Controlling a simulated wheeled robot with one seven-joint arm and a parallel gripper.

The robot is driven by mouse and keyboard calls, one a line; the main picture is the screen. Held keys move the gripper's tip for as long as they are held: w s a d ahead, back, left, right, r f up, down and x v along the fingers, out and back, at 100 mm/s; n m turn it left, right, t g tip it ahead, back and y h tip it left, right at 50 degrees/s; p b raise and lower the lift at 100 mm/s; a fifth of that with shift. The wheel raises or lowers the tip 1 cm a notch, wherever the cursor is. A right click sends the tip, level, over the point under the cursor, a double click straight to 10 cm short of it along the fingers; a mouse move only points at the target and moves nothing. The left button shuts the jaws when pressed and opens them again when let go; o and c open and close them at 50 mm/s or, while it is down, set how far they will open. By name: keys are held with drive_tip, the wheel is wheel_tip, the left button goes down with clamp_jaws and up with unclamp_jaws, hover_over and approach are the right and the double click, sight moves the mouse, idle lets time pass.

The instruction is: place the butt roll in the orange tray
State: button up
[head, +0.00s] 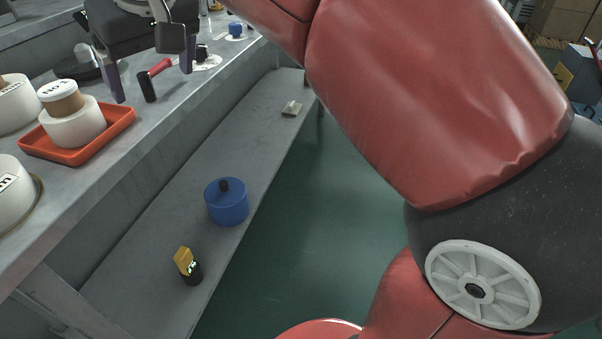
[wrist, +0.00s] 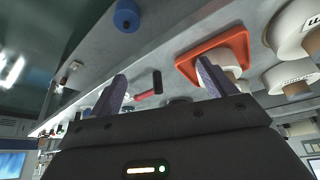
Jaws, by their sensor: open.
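The orange tray (head: 104,139) sits on the bench top at left in the head view; it also shows in the wrist view (wrist: 212,46). A white roll (head: 74,131) stands upright in it, with a brown core piece (head: 66,103) and a smaller white disc (head: 58,90) stacked above. Which part is the butt roll, I cannot tell for sure. My gripper (head: 150,76) is open and empty, beyond and to the right of the tray, apart from the stack. Its two fingers straddle the view of a red-handled hammer (head: 160,68).
More large white rolls (head: 12,104) (head: 14,190) stand left of the tray. A lower shelf holds a blue canister (head: 227,204) and a yellow-black device (head: 188,266). A blue item (head: 236,30) stands farther along the bench.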

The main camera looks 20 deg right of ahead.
drive_tip(key=s+d+f+m, duration=0.1)
drive_tip(key=s+d+f, duration=0.4)
drive_tip(key=f, duration=0.2)
drive_tip(key=s+d+f+m+h, duration=0.1)
drive_tip(key=s+d+f+m, duration=0.1)
drive_tip(key=s+d+f, duration=0.3)
drive_tip(key=s+d+f+m+t+h, duration=0.1)
drive_tip(key=s+d+f, duration=0.4)
drive_tip(key=f, duration=0.5)
drive_tip(key=shift+d+f+m, duration=0.3)
drive_tip(key=shift+f+m, duration=0.1)
drive_tip(key=shift+m, duration=0.1)
